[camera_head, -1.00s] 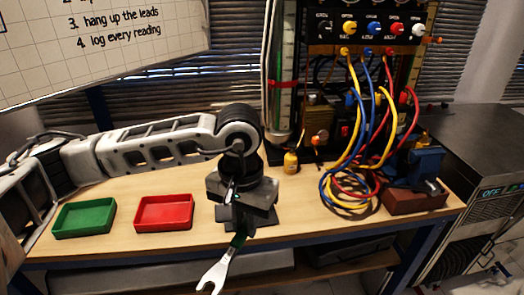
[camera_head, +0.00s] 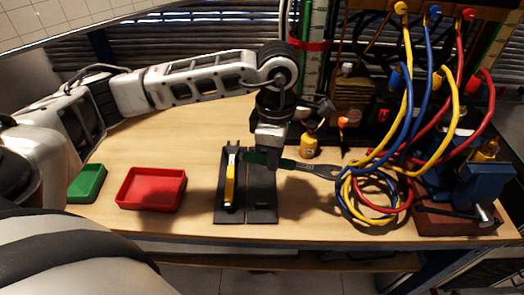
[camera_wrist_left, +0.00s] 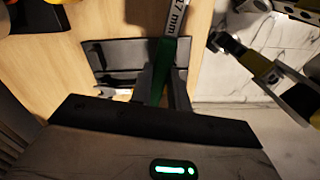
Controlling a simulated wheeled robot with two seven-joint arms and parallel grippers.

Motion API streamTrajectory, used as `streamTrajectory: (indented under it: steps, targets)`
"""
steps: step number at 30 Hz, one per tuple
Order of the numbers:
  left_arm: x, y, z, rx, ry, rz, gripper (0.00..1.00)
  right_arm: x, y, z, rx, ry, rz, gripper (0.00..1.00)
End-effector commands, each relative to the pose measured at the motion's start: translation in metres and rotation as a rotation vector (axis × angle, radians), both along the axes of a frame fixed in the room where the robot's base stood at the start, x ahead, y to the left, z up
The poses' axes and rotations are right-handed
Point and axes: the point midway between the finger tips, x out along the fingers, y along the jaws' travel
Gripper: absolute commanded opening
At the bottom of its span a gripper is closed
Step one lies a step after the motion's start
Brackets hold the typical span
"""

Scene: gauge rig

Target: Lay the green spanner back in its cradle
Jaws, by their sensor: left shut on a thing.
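The green spanner has a green handle (camera_head: 254,157) and a dark metal jaw end (camera_head: 325,172) pointing right in the head view. My left gripper (camera_head: 272,157) is shut on its handle, over the back of the black cradles. The spanner lies crosswise to the empty right-hand cradle (camera_head: 262,200). A yellow-handled tool (camera_head: 230,185) lies in the left-hand cradle (camera_head: 222,212). In the left wrist view the green handle (camera_wrist_left: 160,72) runs between the fingers, with a "17 mm" mark on its shank (camera_wrist_left: 178,22). A mechanical part at the right there may be my right arm.
A red tray (camera_head: 151,204) and a green tray (camera_head: 88,183) stand left of the cradles. A small yellow bottle (camera_head: 309,146), coiled leads (camera_head: 375,205) and a blue vise (camera_head: 484,187) are to the right. Bare bench lies between red tray and cradles.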

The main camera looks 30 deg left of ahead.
Motion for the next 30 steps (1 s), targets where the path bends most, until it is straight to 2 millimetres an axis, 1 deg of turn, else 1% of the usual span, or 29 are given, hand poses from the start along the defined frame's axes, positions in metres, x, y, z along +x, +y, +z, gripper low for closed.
streamTrajectory:
  steps: [1,2,3,9,12,15,18,21,24,30]
  targets:
    - [0.001,0.004,-0.003,-0.001,0.003,0.160,0.00,0.001,0.000,0.000,0.000,-0.002,0.000,0.36]
    - [0.002,0.006,-0.005,0.000,0.005,0.263,0.00,0.001,0.000,0.000,0.000,-0.003,0.001,0.36]
    - [0.003,0.009,-0.007,-0.001,0.005,0.401,0.00,0.002,0.000,0.001,0.000,-0.005,0.000,0.36]
    - [0.007,0.022,-0.017,0.000,0.010,1.074,0.00,0.008,0.000,0.004,0.000,-0.019,-0.001,0.36]
    - [0.009,0.029,-0.022,0.002,0.012,1.362,0.00,0.009,-0.001,0.005,0.001,-0.022,-0.002,0.36]
    - [0.010,0.034,-0.026,0.002,0.012,1.586,0.00,0.009,-0.001,0.006,0.000,-0.024,-0.003,0.36]
    - [0.011,0.037,-0.028,0.003,0.011,1.736,0.00,0.009,-0.002,0.005,-0.001,-0.023,-0.004,0.36]
    - [0.011,0.039,-0.029,0.003,0.009,1.815,0.00,0.009,-0.002,0.005,-0.001,-0.023,-0.004,0.36]
    - [0.011,0.039,-0.029,0.002,0.009,1.842,0.00,0.008,-0.002,0.005,-0.001,-0.021,-0.004,0.36]
    - [0.011,0.039,-0.029,0.003,0.009,1.842,0.00,0.007,-0.002,0.004,-0.002,-0.017,-0.003,0.36]
